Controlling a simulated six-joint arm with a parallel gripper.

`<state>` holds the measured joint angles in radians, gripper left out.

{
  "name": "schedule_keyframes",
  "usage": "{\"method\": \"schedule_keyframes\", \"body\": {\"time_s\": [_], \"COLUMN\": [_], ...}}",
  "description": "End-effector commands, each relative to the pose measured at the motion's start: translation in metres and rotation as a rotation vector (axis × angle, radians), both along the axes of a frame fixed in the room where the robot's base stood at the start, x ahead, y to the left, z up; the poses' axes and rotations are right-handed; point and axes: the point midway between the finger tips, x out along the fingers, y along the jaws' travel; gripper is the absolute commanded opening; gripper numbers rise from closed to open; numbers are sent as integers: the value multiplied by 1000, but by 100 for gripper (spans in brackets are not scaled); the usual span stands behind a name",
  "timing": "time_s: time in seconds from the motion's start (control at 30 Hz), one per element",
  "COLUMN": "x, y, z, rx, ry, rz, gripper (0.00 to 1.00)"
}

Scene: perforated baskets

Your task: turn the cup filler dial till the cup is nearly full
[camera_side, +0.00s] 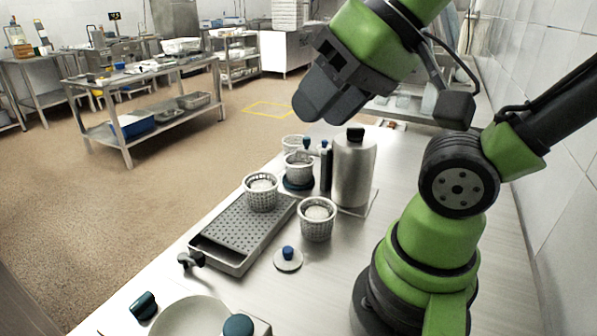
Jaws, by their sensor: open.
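The cup filler seems to be the tall brushed-metal cylinder (354,172) with a black top. A dark slim column stands at its left side. A white perforated cup (298,166) stands upright on a dark blue round base (298,184) beside that column. Its fill level cannot be made out. A small blue knob (307,142) shows above this cup; whether it is the dial I cannot tell. Another blue knob (288,254) sits on a pale disc near the tray. My gripper (318,108) is open and empty, above and behind the filler in the picture, touching nothing.
A grey perforated drip tray (222,258) carries a white basket cup (261,192). Another basket cup (317,220) stands right of it, and one more (292,144) behind. A pale round plate (190,318) and dark teal knobs (143,305) are at the front.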

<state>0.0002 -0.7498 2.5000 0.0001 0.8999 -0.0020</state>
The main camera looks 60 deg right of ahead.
Motion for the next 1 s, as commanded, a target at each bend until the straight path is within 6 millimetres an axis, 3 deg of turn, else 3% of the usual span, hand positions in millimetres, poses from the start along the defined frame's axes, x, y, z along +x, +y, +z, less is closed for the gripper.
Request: {"method": "schedule_keyframes", "body": {"time_s": [0.17, 0.27, 0.37, 0.5, 0.7, 0.8, 1.0], "x": [15, 36, 58, 76, 66, 54, 41], "y": [-14, -40, -80, -148, -243, -274, -298], "z": [6, 13, 16, 9, -17, -30, -44], "rx": [-89, -211, -333, -441, -465, -450, -434], "ry": [33, 95, 189, 329, 471, 499, 511], "rz": [35, 105, 212, 395, 656, 751, 838], "gripper": [43, 43, 43, 43, 43, 43, 43]}}
